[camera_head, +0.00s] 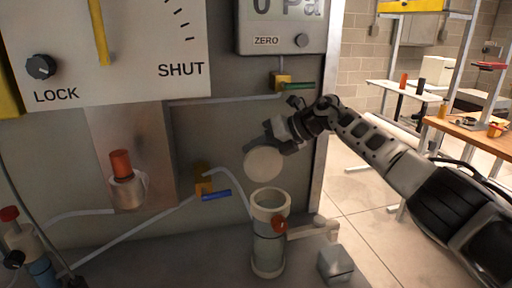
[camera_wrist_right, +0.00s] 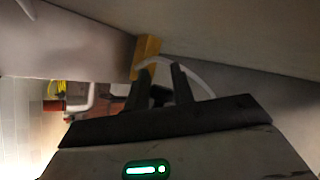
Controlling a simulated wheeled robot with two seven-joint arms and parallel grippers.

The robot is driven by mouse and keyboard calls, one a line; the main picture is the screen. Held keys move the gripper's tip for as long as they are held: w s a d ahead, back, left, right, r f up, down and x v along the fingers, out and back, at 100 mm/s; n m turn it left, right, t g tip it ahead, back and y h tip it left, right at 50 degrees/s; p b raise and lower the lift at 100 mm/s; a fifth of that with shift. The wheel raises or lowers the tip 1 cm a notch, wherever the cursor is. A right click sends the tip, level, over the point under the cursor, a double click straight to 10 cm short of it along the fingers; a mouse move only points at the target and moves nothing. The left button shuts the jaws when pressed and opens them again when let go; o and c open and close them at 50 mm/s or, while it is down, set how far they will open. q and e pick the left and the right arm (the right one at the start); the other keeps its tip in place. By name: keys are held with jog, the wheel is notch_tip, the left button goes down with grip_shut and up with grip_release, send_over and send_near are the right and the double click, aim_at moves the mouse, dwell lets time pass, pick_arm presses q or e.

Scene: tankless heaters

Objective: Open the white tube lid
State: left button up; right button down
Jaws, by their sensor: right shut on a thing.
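A pale tube (camera_head: 269,235) stands upright on the grey bench, and its round top opening shows. A white round lid (camera_head: 263,163) is above and slightly left of the tube mouth, tilted with its flat face toward the head camera and apart from the rim. My right gripper (camera_head: 273,141) reaches in from the right and is shut at the upper edge of the lid. In the right wrist view, the two dark fingers (camera_wrist_right: 160,84) point away from the camera; what lies between them is too dark to make out. My left gripper is out of view.
A brass valve with a blue handle (camera_head: 215,195) is left of the tube; one with a green handle (camera_head: 297,86) is above. A grey block (camera_head: 335,264) stands at right. Open floor lies beyond the panel.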

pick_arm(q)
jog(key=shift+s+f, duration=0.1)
pick_arm(e)
jog(key=shift+d+f, duration=0.25)
jog(key=shift+f, duration=0.5)
jog(key=c, duration=1.2)
grip_release()
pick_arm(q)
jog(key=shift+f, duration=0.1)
pick_arm(e)
jog(key=shift+r, duration=0.1)
jog(key=shift+d+r, duration=0.15)
jog(key=shift+d, duration=0.2)
pick_arm(q)
jog(key=b, duration=0.2)
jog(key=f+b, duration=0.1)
jog(key=b, duration=0.1)
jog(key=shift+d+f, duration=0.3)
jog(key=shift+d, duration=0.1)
pick_arm(e)
jog(key=s+d+r, duration=0.1)
jog(key=s+d, duration=0.1)
jog(key=d, duration=0.4)
jog(key=s+d, duration=0.3)
jog(key=d, duration=0.3)
jog(key=shift+d+r, duration=0.4)
